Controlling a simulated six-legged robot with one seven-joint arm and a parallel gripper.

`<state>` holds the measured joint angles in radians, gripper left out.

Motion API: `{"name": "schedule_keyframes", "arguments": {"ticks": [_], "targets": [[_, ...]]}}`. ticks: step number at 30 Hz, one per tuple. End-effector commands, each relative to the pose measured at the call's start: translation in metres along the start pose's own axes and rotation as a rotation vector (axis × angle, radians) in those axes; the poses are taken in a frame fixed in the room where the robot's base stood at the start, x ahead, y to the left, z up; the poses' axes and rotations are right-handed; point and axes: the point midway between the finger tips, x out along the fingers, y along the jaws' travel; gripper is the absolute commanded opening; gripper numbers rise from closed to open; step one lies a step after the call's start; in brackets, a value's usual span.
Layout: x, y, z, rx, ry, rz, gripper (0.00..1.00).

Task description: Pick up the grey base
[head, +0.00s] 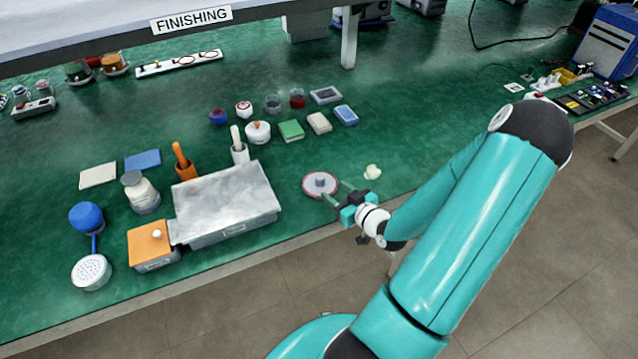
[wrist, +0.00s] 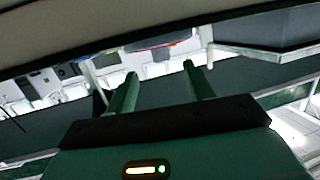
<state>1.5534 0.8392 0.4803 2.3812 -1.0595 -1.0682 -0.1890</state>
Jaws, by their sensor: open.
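The grey base (head: 320,185) is a low round disc with a reddish rim and a small dark raised knob at its centre. It lies flat on the green table near the front edge in the head view. What looks like its edge, grey with a red line, shows in the wrist view (wrist: 158,46) beyond the fingertips. My gripper (head: 337,191) is open, with its two green fingers pointing at the right side of the base. The fingers also show apart and empty in the wrist view (wrist: 160,70). I cannot tell whether a fingertip touches the base.
A small cream piece (head: 373,171) lies right of the base, close to my gripper. A large grey metal box (head: 228,205) stands to the left. Jars, blocks and a pestle in a white mortar (head: 239,152) stand behind. The table's front edge runs just below.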

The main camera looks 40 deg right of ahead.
Motion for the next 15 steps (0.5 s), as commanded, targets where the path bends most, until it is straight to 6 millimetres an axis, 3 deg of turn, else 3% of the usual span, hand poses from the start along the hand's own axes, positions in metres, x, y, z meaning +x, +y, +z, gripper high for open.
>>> {"name": "schedule_keyframes", "arguments": {"ticks": [8,15], "targets": [[0.023,-0.001,-0.001,0.001,0.0,-0.001,0.52],[0.06,-0.002,-0.002,0.001,0.0,-0.002,0.52]]}}
